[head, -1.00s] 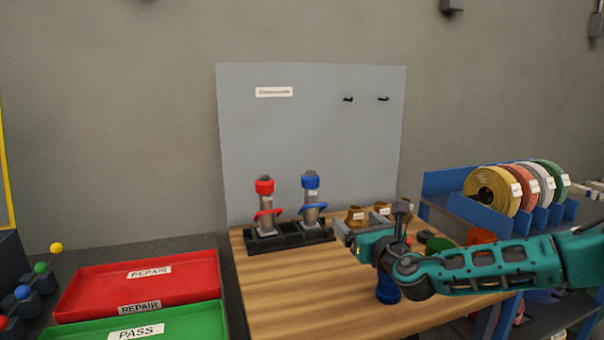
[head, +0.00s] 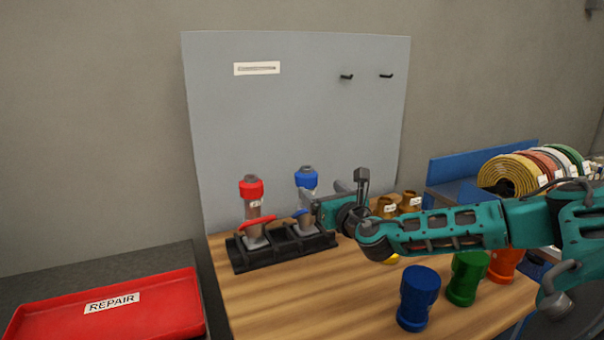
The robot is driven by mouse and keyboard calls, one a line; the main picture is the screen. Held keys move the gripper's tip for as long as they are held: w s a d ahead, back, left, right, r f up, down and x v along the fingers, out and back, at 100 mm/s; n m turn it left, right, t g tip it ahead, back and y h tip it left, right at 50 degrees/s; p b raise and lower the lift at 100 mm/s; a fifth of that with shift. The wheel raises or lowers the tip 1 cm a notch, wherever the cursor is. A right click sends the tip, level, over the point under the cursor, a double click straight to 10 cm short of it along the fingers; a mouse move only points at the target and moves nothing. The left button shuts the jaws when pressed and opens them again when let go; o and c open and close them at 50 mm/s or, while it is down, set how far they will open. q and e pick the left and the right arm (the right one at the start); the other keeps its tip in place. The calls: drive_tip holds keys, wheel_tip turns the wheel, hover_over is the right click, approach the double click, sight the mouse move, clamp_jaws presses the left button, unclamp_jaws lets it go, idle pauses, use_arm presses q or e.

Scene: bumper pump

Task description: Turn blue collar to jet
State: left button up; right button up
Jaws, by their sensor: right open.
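The blue collar (head: 306,178) sits on top of the right-hand nozzle, which stands upright in a black rack (head: 280,251) on the wooden table. A blue lever (head: 300,213) shows at that nozzle's side. My right gripper (head: 318,205) is open, beside the right side of the blue-collared nozzle and below its collar. It hides part of the nozzle's body, and I cannot tell whether it touches it. The red-collared nozzle (head: 253,203) stands at the left in the same rack, with a red lever. My left gripper is not in view.
Blue (head: 418,298), green (head: 467,277) and orange (head: 504,264) cylinders stand at the table's right, below my right arm. Brass fittings (head: 408,201) stand behind my wrist. A red REPAIR tray (head: 110,309) lies at left. The table's front left is bare.

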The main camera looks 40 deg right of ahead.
sight(304, 175)
drive_tip(key=x, duration=1.1)
drive_tip(key=shift+p, duration=0.4)
drive_tip(key=c, duration=1)
drive_tip(key=shift+o, duration=0.2)
